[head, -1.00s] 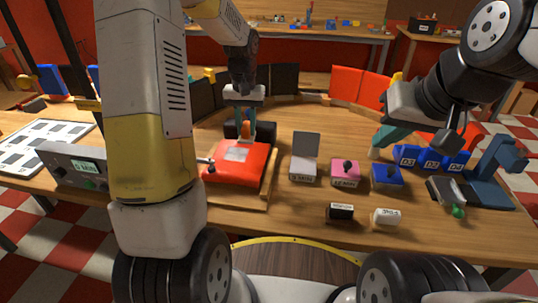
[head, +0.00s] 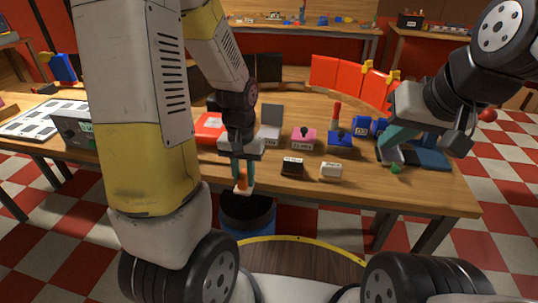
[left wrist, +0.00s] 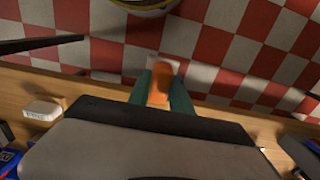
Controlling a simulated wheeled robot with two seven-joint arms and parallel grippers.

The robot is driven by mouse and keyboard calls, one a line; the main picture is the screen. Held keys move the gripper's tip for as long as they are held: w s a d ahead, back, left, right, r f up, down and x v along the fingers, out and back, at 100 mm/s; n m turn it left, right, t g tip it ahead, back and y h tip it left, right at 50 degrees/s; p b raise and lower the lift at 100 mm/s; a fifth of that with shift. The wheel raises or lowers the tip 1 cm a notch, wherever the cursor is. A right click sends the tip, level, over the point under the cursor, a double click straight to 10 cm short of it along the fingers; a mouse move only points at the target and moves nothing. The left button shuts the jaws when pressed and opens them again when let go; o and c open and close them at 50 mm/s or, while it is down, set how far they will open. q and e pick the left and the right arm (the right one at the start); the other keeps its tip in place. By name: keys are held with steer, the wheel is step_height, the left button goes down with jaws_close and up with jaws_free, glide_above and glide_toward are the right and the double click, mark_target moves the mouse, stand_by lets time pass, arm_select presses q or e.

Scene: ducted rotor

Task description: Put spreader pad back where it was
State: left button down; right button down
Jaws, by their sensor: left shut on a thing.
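My left gripper (head: 241,178) is shut on an orange block with a pale flat base, which looks like the spreader pad (head: 242,187). The gripper points down and holds the pad at the table's front edge. In the left wrist view the pad (left wrist: 160,85) sits between the two teal fingers, with checkered floor behind it. My right gripper (head: 394,150) hangs over the right side of the table near the blue stand. Its teal fingers overlap there, so its opening does not show.
A dark round bin with a blue side (head: 247,215) stands below the table's front edge, under the pad. A red box (head: 209,128) is partly hidden behind my left arm. A black block (head: 292,167), a white block (head: 330,171), a pink box (head: 304,138) and a blue box (head: 340,140) stand nearby.

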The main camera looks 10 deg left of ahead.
arm_select(q)
steer(key=w, duration=0.5)
steer(key=w+f, duration=0.1)
steer(key=w, duration=0.9)
steer(key=shift+w+f, duration=0.25)
steer(key=shift+f, duration=1.7)
steer(key=shift+f, duration=0.2)
steer(key=c, duration=1.2)
jaws_free()
steer(key=shift+s, duration=0.1)
steer(key=shift+o, duration=0.2)
steer(key=s+r+t, duration=0.1)
steer(key=s+r, duration=0.1)
steer(key=r, duration=0.7)
steer(key=s+r, duration=0.2)
steer(key=r, duration=0.8)
steer(key=s+d+r+t+h, duration=0.1)
steer(key=s+r, duration=0.3)
steer(key=s, duration=0.6)
steer(key=s+d+r+t+h, duration=0.1)
steer(key=s+r+t, duration=0.3)
steer(key=s, duration=0.6)
steer(key=shift+r, duration=0.45)
